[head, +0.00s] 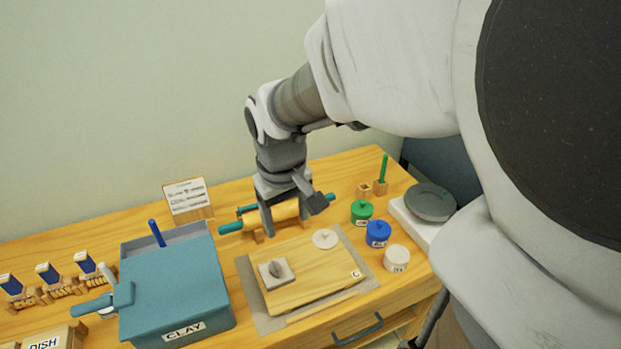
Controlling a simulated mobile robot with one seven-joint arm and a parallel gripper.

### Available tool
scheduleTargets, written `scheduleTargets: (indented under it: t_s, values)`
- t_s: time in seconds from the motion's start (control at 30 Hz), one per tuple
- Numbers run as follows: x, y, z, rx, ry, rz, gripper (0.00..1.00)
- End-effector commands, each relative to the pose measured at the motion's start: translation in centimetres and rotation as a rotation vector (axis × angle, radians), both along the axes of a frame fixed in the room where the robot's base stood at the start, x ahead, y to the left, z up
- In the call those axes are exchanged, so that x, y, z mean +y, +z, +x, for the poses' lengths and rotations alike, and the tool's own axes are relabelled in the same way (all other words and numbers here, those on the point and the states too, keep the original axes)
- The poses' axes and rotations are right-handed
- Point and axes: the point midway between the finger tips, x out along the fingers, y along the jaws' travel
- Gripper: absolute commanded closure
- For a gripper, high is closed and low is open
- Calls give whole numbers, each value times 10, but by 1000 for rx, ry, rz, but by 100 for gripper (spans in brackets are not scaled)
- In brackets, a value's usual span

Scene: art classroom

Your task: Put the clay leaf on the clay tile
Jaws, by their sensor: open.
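The clay tile (287,268) is a small pale grey square at the left of a wooden board. The clay leaf (275,269) is a darker grey oval shape that appears to lie on the tile, near its middle. My gripper (291,211) is open, with its fingers pointing down beyond the tile, near the back edge of the board. It appears empty and apart from the leaf. Its fingers hide part of a rolling pin behind them.
The wooden board (310,284) lies on a grey mat (257,307). A pale round disc (325,239) sits at its back. The rolling pin (286,211) is behind. A blue CLAY bin (172,290) stands left; green (361,213), blue (377,235) and white (397,259) jars stand right.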

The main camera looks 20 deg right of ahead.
Motion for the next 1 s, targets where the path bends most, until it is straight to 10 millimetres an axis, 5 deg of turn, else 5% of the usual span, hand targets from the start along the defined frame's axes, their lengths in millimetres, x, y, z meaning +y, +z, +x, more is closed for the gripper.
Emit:
scheduleTargets:
  t_s: [0.03,0.3,0.6,1.0]
  values:
    - [4,37,-10,-107,-2,-5,30]
    - [7,71,-70,-240,-68,46,30]
    - [9,80,-108,-317,-106,104,30]
    - [10,79,-110,-320,-107,111,30]
